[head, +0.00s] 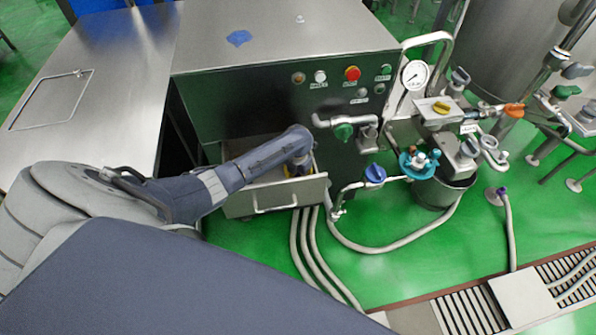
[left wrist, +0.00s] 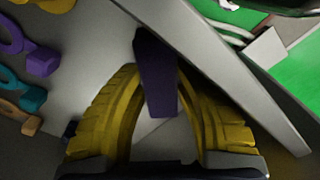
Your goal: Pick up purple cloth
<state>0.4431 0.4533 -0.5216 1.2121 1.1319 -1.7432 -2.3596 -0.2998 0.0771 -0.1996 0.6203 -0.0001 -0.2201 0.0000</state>
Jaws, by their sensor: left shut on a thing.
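My left gripper (left wrist: 157,78) reaches down into an open metal drawer (head: 275,197). Its yellow fingers are shut on a flat, dark purple strip (left wrist: 156,95), the purple cloth by its colour. The strip stands between the two fingers and extends beyond their tips, close to a drawer wall (left wrist: 225,75). In the head view my left arm hides most of the drawer's inside, and the cloth cannot be made out there. My right gripper is not in view.
Purple (left wrist: 43,64), teal (left wrist: 35,97) and orange (left wrist: 22,121) ring-handled items lie left in the left wrist view. Valves and a gauge (head: 415,75) crowd the right side. Hoses run below the drawer.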

